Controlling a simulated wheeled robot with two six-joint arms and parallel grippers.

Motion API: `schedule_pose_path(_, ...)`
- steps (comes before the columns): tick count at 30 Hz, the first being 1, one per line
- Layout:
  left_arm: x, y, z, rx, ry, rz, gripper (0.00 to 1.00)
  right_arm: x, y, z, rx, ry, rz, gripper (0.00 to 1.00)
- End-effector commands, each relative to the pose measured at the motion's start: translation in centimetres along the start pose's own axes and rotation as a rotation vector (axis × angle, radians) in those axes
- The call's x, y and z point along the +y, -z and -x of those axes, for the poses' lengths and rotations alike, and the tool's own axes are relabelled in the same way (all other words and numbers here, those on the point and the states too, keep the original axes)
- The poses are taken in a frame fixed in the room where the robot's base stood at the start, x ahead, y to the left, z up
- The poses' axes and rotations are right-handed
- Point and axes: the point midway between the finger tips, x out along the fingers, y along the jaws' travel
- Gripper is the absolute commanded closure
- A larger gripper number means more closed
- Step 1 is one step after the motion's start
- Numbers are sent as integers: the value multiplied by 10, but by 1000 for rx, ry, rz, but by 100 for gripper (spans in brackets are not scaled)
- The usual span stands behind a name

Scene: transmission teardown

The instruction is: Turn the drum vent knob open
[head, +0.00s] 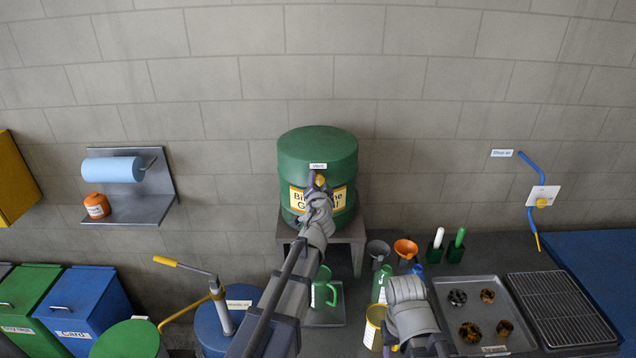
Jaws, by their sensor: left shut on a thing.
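The green drum (318,144) stands on a grey stand against the wall, with a yellow label on its front and a small "Vent" tag (318,166) near its top edge. My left gripper (317,182) reaches up to the drum's front, just below the tag. It is shut on the small yellow vent knob (320,181), which is mostly hidden by the fingers. How far the knob is turned cannot be told. My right gripper (391,343) is low in the picture, right of my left arm, by a yellow container (375,318); its jaws are not clear.
A green jug (333,292), an orange funnel (405,248) and a metal tray (470,285) with several parts lie on the bench. A blue drum (213,328) with a hand pump stands lower left. The wall above the green drum is clear.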

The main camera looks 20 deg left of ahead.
Motion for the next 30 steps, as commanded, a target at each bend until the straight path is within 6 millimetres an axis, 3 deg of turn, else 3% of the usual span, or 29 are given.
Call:
schedule_pose_path(6, 1, 2, 0, 4, -3, 2, 100, 0, 0, 0, 0, 0, 0, 50)
schedule_pose_path(7, 1, 2, 0, 4, -3, 2, 52, 0, 0, 0, 0, 0, 0, 50)
schedule_pose_path(14, 1, 1, 0, 3, -2, 0, 26, 0, 0, 0, 0, 0, 0, 50)
schedule_pose_path(23, 0, 1, 1, 3, -1, -2, 25, 0, 0, 0, 0, 0, 0, 50)
schedule_pose_path(30, 0, 1, 21, 3, -1, -3, 25, 0, 0, 3, 0, 0, 0, 50)
